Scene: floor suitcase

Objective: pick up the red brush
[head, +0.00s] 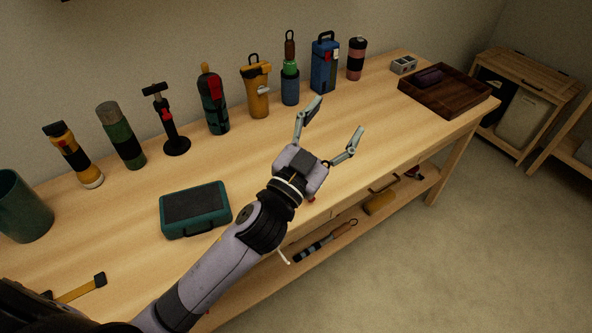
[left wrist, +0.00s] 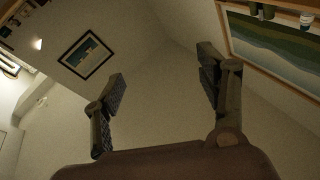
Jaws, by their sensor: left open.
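I cannot make out a thing that is surely the red brush. A small red bit (head: 311,199) shows just below my left gripper's body near the bench's front edge, mostly hidden by it. A small red and dark thing (head: 413,174) lies on the lower shelf, too small to name. My left gripper (head: 333,121) is open and empty, reaching over the bench with its fingers spread. In the left wrist view its two fingers (left wrist: 162,75) stand apart with only wall and framed pictures behind them. My right gripper is not in view.
Along the back of the wooden bench (head: 340,170) stand several flasks and tools, including a black stand with red (head: 171,125) and a blue case (head: 324,65). A teal case (head: 195,209) lies left of my arm. A dark wooden tray (head: 447,94) sits at the right end.

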